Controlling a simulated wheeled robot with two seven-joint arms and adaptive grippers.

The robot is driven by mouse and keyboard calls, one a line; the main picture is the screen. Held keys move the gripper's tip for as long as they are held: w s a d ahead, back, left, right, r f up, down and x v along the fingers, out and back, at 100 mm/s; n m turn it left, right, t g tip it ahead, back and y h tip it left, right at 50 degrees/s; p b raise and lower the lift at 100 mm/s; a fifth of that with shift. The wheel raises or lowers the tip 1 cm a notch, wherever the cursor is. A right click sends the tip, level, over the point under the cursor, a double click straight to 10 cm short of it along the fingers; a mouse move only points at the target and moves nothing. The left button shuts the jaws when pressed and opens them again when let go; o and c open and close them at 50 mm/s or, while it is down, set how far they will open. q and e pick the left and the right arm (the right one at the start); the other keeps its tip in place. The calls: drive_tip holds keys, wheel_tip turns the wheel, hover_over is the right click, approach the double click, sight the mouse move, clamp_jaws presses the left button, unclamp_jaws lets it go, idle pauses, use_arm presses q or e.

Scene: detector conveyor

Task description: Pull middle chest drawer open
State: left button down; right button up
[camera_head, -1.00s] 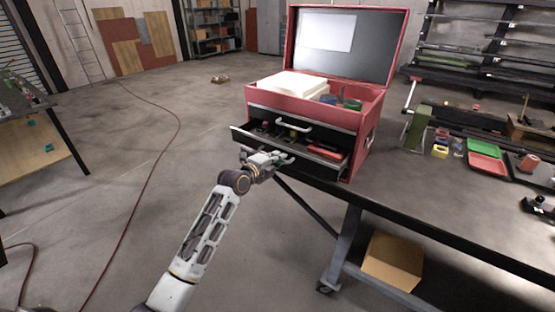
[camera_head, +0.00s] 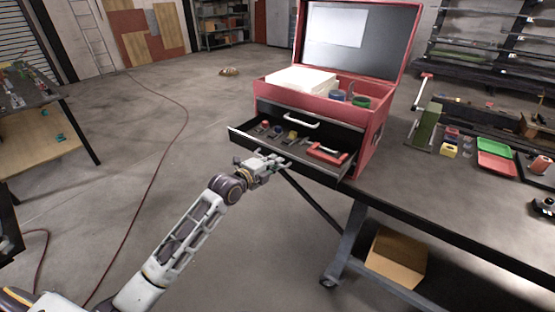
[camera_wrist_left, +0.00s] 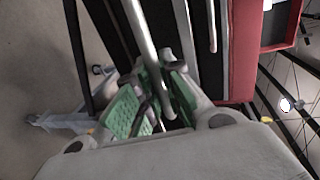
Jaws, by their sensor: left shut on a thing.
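The red tool chest (camera_head: 372,130) stands on the workbench with its lid up. Its middle drawer (camera_head: 240,138) is pulled well out, and tools show inside it. An upper drawer with a silver handle (camera_head: 300,121) is closed above it. My left gripper (camera_head: 276,164) is at the front of the open drawer. In the left wrist view the green-padded fingers (camera_wrist_left: 150,103) are shut on the drawer's silver bar handle (camera_wrist_left: 146,45). The drawer's far inside is partly hidden. My right gripper is in no view.
The dark workbench (camera_head: 420,190) carries a green clamp-like tool (camera_head: 427,127), a green tray (camera_head: 494,147) and a red tray (camera_head: 497,164) to the right. A cardboard box (camera_head: 396,258) sits below. The floor left of the chest is mostly open, with a red hose (camera_head: 158,155) across it.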

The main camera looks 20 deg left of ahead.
use_arm(q)
drive_tip(key=shift+s+a, duration=0.1)
drive_tip(key=shift+s, duration=0.05)
drive_tip(key=c, duration=1.8)
unclamp_jaws()
drive_tip(key=shift+v, duration=3.75)
drive_tip(key=shift+f, duration=0.1)
